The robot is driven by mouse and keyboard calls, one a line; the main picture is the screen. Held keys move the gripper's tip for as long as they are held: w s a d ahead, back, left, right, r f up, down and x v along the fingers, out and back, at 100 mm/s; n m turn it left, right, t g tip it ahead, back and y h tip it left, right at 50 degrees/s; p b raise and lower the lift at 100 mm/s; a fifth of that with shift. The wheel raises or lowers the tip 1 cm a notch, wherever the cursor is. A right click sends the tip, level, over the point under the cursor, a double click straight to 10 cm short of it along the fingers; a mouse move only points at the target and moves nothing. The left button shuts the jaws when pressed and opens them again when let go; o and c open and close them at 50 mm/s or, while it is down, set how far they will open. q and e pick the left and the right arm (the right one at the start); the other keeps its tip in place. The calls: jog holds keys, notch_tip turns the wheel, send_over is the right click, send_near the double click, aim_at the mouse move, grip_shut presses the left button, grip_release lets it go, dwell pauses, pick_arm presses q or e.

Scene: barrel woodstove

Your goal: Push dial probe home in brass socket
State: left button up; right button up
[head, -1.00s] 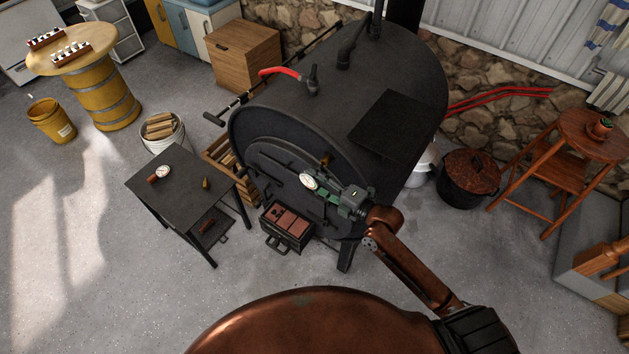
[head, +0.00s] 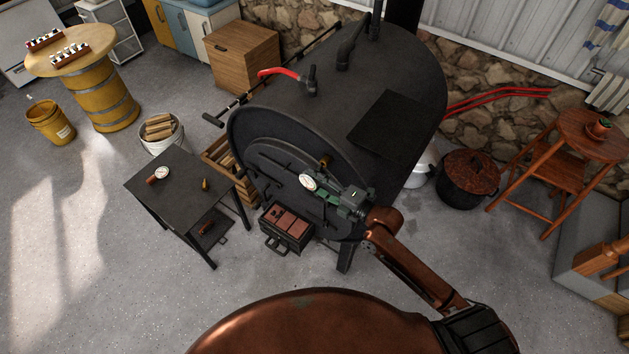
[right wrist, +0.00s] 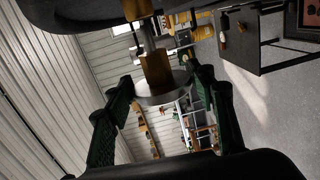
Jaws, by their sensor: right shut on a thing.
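The dial probe shows its round white face (head: 308,181) at the tip of my right gripper (head: 320,187), in front of the black stove. In the right wrist view the green fingers of this gripper (right wrist: 163,82) are shut on either side of the silver dial case (right wrist: 163,90). A brass collar (right wrist: 155,72) and a thin grey stem (right wrist: 147,36) extend from the case towards the brass socket (right wrist: 138,9) at the upper edge. The socket also shows on the stove front (head: 326,160). Part of the stem shows between collar and socket; how deep its tip sits is unclear. My left gripper is out of view.
The barrel stove (head: 275,125) fills the middle, with a toolbox (head: 286,228) below its door. A dark low table (head: 180,200) at left bears another dial and a small brass piece. A black pot (head: 468,180) and wooden stool (head: 590,135) stand right. Floor at left is open.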

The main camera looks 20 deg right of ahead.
jog(key=shift+w+d+b, duration=0.5)
jog(key=shift+d, duration=0.2)
jog(key=shift+w+d+b, duration=0.45)
jog(key=shift+w+d, duration=0.05)
jog(key=shift+d, duration=0.15)
dwell(0.7)
jog(key=o, duration=1.3)
jog(key=shift+s, duration=0.1)
jog(key=v, duration=0.6)
jog(key=f+v, duration=0.1)
jog(key=v, duration=1)
jog(key=shift+s+d+r, duration=0.2)
jog(key=shift+s+r, duration=0.2)
jog(key=shift+r, duration=0.15)
